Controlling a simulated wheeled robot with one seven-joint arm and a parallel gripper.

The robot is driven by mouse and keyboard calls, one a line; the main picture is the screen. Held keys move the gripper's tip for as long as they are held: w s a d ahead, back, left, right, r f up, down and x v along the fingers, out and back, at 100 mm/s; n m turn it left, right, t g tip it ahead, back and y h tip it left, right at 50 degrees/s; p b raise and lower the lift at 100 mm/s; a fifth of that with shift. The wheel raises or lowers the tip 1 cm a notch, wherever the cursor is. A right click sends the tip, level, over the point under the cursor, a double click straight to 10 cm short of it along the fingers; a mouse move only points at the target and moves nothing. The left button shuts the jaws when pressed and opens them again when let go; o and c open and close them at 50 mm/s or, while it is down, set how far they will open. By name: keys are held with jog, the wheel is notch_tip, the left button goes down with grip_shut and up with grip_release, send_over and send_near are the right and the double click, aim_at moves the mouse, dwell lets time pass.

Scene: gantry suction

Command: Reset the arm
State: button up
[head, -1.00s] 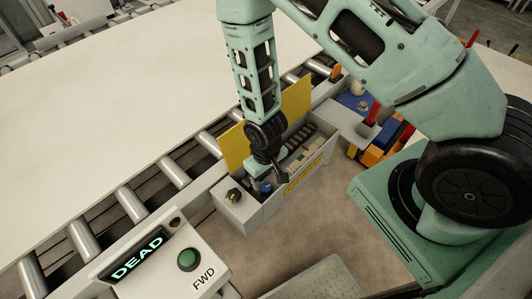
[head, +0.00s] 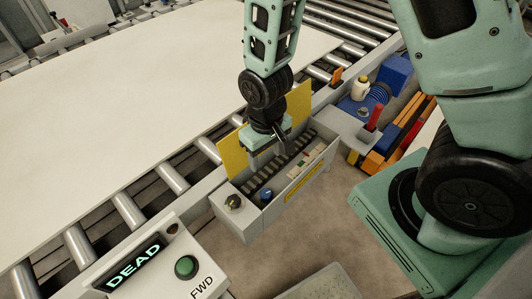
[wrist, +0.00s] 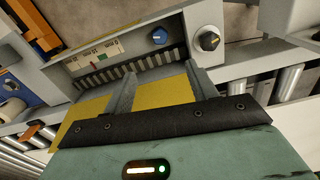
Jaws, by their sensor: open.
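My gripper (head: 276,146) is over the back part of an open grey control box (head: 262,215), close to the box's upright yellow panel (head: 235,153). In the wrist view my gripper (wrist: 161,72) has its two fingers spread apart with nothing between them. The box holds a row of dark ribbed parts (wrist: 130,68), a strip of small pale switches (wrist: 97,54), a blue knob (wrist: 159,36) and a dark knob (wrist: 208,41) on a pale plate. Whether the fingers touch the box cannot be told.
A console with a "DEAD" display (head: 136,262) and a green FWD button (head: 187,267) stands at the lower left. Conveyor rollers (head: 128,210) run behind the box under a large pale sheet (head: 110,105). Blue and orange parts with a bottle (head: 361,87) are at the right.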

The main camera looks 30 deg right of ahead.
dwell(0.4)
jog(key=s+a+r+n, duration=0.2)
jog(key=s+r, duration=0.4)
jog(key=r, duration=0.3)
jog(key=s+a+r+n, duration=0.3)
jog(key=s+a+r, duration=0.1)
jog(key=s+r, duration=0.3)
notch_tip(320, 180, up, 2)
jog(key=shift+s+a+r+y, duration=0.15)
jog(key=shift+r+y, duration=0.05)
jog(key=shift+y, duration=0.1)
